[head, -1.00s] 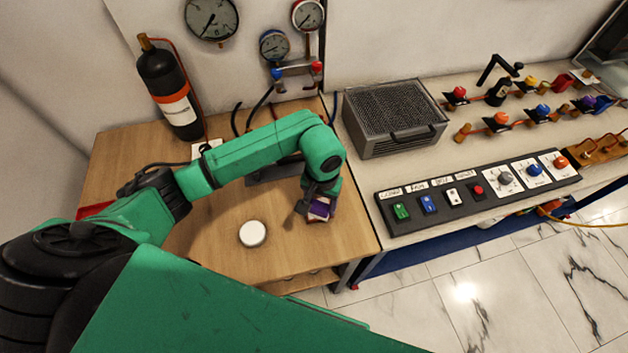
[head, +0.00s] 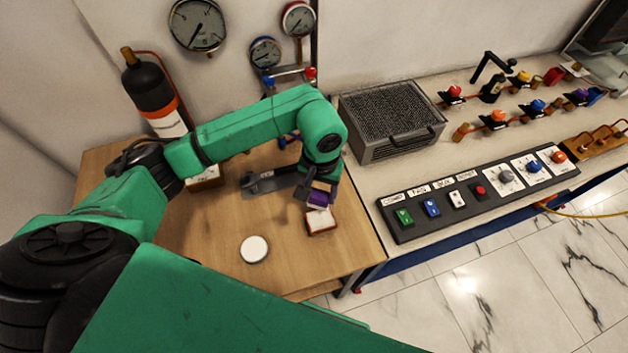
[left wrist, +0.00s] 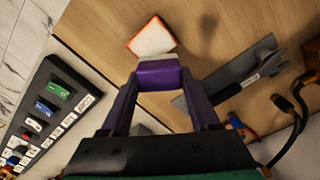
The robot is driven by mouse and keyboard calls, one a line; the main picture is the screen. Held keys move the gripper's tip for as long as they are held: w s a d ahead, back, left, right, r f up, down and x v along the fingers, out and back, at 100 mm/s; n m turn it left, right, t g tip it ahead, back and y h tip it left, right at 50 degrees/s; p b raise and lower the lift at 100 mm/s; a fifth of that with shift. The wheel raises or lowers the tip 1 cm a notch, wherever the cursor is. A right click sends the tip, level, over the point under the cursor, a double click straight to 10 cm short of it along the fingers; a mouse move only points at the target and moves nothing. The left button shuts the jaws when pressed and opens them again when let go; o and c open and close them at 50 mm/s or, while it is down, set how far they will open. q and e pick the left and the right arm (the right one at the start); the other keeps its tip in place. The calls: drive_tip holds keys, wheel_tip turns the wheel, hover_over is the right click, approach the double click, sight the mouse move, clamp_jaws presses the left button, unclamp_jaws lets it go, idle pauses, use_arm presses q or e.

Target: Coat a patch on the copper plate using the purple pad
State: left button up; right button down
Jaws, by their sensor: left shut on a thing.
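My left gripper (head: 318,188) is shut on the purple pad (head: 317,199), which also shows between its fingertips in the left wrist view (left wrist: 158,76). The pad is just behind a small block with a white top and orange-red sides (head: 321,222); the block also shows beyond the pad in the left wrist view (left wrist: 151,37). I cannot tell whether pad and block touch. No clearly copper-coloured plate shows; I cannot tell whether this block is it. My right gripper is not in view.
A white round disc (head: 254,249) lies on the wooden table (head: 215,255). A grey mesh-topped box (head: 392,115) and a black switch panel (head: 475,196) stand to the right. A dark gas cylinder (head: 152,92) stands back left.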

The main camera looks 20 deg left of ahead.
use_arm(q)
drive_tip(key=shift+w+a+r+p, duration=0.15)
drive_tip(key=shift+r+p, duration=0.35)
drive_tip(key=shift+r, duration=1.25)
